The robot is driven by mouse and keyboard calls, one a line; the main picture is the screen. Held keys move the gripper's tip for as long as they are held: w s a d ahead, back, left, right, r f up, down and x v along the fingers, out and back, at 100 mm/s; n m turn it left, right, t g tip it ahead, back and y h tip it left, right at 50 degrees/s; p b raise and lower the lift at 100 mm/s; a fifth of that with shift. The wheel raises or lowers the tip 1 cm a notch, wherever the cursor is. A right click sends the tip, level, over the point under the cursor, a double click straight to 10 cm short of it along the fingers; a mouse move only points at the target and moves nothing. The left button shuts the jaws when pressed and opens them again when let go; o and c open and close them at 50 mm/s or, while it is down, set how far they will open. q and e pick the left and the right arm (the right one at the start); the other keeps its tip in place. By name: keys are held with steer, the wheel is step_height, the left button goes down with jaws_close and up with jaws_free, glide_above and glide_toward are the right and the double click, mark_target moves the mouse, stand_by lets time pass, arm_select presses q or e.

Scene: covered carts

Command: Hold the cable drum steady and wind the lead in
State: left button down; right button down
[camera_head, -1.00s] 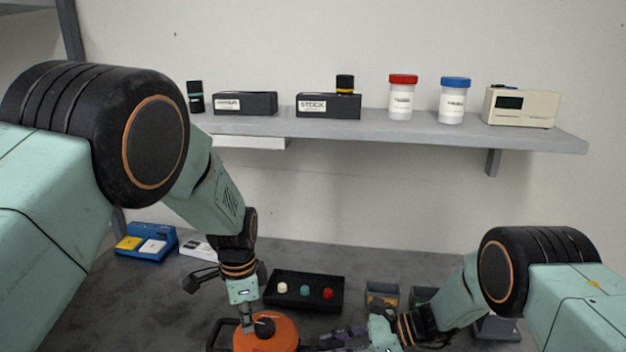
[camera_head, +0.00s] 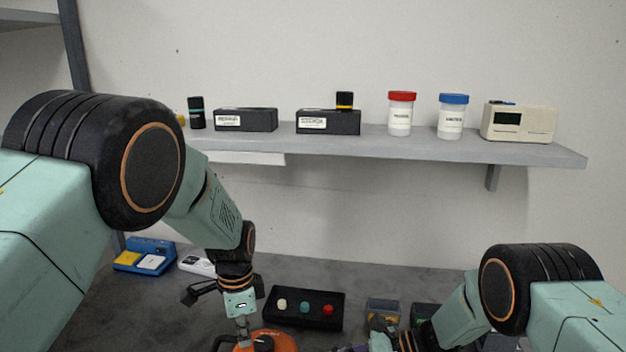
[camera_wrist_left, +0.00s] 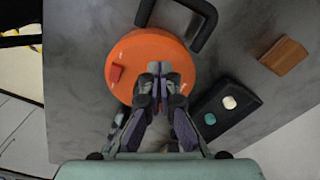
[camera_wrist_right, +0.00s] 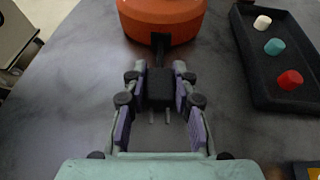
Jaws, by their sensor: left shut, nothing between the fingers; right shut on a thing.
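My right gripper (camera_wrist_right: 159,76) is shut on a black plug (camera_wrist_right: 160,92) with two pins, close in front of the drum. A short dark lead (camera_wrist_right: 160,43) joins plug and drum.
A black tray (camera_head: 293,317) with white, teal and red knobs lies behind the drum. Small bins (camera_head: 383,309) stand right of it. A blue box (camera_head: 146,256) is at back left. A wall shelf (camera_head: 400,143) above holds boxes and jars.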

arm_select(q)
steer(key=shift+a, duration=0.2)
step_height(320, 180, up, 6)
stand_by(0.5)
steer(key=shift+s+d+f, duration=0.3)
steer(key=shift+s+f, duration=0.15)
steer(key=shift+f, duration=0.55)
steer(key=shift+s+d+f, duration=0.3)
steer(key=shift+s+f, duration=0.15)
steer(key=shift+f, duration=0.55)
steer(key=shift+s+d+f, duration=0.3)
steer(key=shift+s+f, duration=0.15)
steer(key=shift+f, duration=0.55)
